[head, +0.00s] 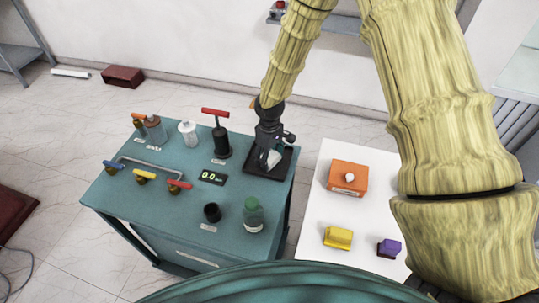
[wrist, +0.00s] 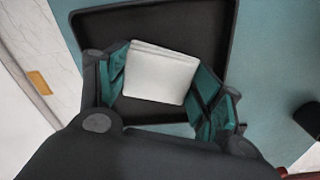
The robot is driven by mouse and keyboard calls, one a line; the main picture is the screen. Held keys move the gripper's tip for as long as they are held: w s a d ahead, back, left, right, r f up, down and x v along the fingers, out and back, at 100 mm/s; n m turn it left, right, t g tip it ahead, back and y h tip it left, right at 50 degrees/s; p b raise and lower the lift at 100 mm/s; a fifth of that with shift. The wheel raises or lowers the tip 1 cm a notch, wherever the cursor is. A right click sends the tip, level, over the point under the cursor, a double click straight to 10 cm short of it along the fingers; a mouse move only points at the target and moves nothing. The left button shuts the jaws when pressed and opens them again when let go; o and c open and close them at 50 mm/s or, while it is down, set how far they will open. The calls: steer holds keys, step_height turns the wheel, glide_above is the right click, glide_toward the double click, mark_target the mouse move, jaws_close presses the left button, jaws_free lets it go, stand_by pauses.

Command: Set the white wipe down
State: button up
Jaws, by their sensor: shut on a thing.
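The white wipe (wrist: 160,72) is a folded white pad between the two teal-padded fingers of my gripper (wrist: 160,88) in the wrist view. In the head view the wipe (head: 275,157) shows as a small white patch below my gripper (head: 268,156). My gripper is shut on the wipe and points down over a black tray (head: 256,171) at the right back of the teal bench. The tray also fills much of the wrist view (wrist: 190,18). I cannot tell whether the wipe touches the tray floor.
A black pump with a red handle (head: 220,140) stands just left of the tray. A digital display (head: 212,177), valves, a black cup (head: 212,212) and a green-capped bottle (head: 253,215) share the bench. A white table (head: 325,205) at right holds an orange box (head: 347,178) and yellow (head: 338,238) and purple (head: 389,248) items.

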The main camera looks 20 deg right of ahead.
mark_target(270, 157)
steer(key=o, duration=1)
steer(key=shift+w+f, duration=0.1)
steer(key=shift+f, duration=0.05)
step_height(270, 157, up, 12)
steer(key=b, duration=0.4)
stand_by(0.3)
